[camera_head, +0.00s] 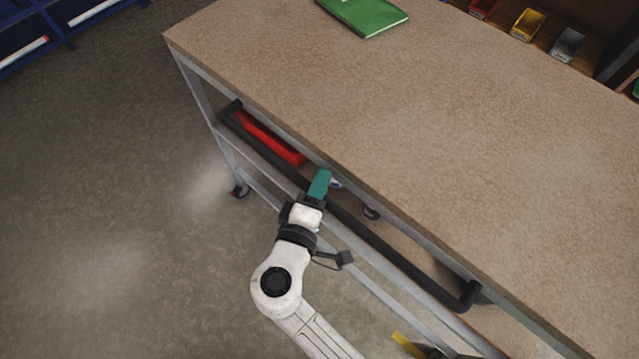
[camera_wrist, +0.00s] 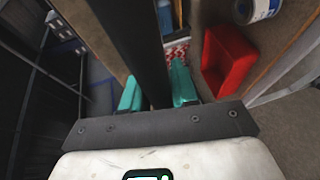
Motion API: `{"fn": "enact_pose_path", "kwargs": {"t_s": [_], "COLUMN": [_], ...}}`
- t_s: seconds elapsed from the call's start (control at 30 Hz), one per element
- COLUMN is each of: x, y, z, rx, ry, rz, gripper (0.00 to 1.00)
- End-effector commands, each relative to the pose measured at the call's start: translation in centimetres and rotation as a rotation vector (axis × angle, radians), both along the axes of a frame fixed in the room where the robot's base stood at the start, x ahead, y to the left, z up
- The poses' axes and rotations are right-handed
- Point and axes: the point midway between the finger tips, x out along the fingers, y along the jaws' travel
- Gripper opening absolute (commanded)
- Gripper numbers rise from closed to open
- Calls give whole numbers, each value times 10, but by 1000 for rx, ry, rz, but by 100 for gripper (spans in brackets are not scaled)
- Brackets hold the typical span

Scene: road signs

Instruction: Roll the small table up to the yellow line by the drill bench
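The small table (camera_head: 400,110) has a speckled tan top, a grey metal frame and castors. It fills the middle and right of the head view. A black handle bar (camera_head: 395,262) runs along its near side, below the top. My gripper (camera_head: 319,186) is at this bar, left of its middle. In the wrist view, the teal fingers (camera_wrist: 157,90) lie close against both sides of the dark bar (camera_wrist: 130,40) and look shut on it. A short yellow strip (camera_head: 408,345) shows low under the table; I cannot tell if it is the floor line. No drill bench is identifiable.
A green book (camera_head: 365,12) lies on the tabletop. A red bin (camera_head: 270,137) sits on the shelf below, also in the wrist view (camera_wrist: 228,62). Blue shelving (camera_head: 60,25) stands upper left, small coloured bins (camera_head: 528,25) upper right. The grey floor (camera_head: 110,190) at left is clear.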

Motion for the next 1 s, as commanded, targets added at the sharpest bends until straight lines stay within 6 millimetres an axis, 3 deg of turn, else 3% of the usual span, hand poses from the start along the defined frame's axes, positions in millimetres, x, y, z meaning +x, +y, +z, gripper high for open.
{"fn": "enact_pose_path", "kwargs": {"t_s": [0.17,0.67,1.0], "x": [0,3,37], "y": [0,-3,-31], "z": [-1,-1,-2], "rx": [-1,-1,2], "ry": [1,1,-1], "rz": [0,-1,-10], "gripper": [0,0,0]}}
